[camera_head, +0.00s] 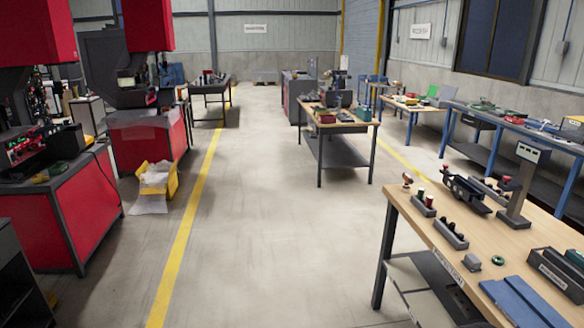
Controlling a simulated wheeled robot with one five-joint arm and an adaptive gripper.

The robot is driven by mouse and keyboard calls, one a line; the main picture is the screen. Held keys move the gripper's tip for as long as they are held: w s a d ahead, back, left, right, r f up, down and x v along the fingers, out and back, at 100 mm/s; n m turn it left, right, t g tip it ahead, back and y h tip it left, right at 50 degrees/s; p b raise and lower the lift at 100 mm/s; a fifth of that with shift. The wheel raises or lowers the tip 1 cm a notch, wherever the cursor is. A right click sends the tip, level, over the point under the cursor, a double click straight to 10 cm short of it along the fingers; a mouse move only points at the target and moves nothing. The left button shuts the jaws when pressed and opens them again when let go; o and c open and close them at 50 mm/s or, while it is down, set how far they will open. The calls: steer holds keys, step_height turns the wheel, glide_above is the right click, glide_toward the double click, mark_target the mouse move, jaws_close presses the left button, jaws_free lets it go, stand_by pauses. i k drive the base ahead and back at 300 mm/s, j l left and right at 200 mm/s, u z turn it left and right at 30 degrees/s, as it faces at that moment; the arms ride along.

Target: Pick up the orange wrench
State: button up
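I cannot make out an orange wrench in the head view. Small tools and parts lie on several tables, but most are too small or far away to identify. My gripper is not in view.
A wooden workbench (416,219) with black holders, a grey stand (524,180) and a blue mat (522,303) is at right. A table (352,124) stands mid-room; blue-legged benches (487,115) line the right wall. Red machines (62,205) and a yellow box (171,185) are left. The central floor (270,220) is clear.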

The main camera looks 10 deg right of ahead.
mark_target(406, 189)
steer(key=i+l, duration=0.1)
steer(key=i, duration=1.7)
steer(key=i+l+u, duration=0.25)
steer(key=i, duration=0.25)
steer(key=i+l+u, duration=0.2)
steer(key=i, duration=0.3)
steer(key=i+l+u, duration=0.25)
steer(key=i, duration=0.2)
steer(key=i+l+z, duration=0.1)
steer(key=l, duration=0.25)
steer(key=i+l, duration=0.2)
steer(key=i+l+z, duration=0.15)
steer(key=l, duration=0.3)
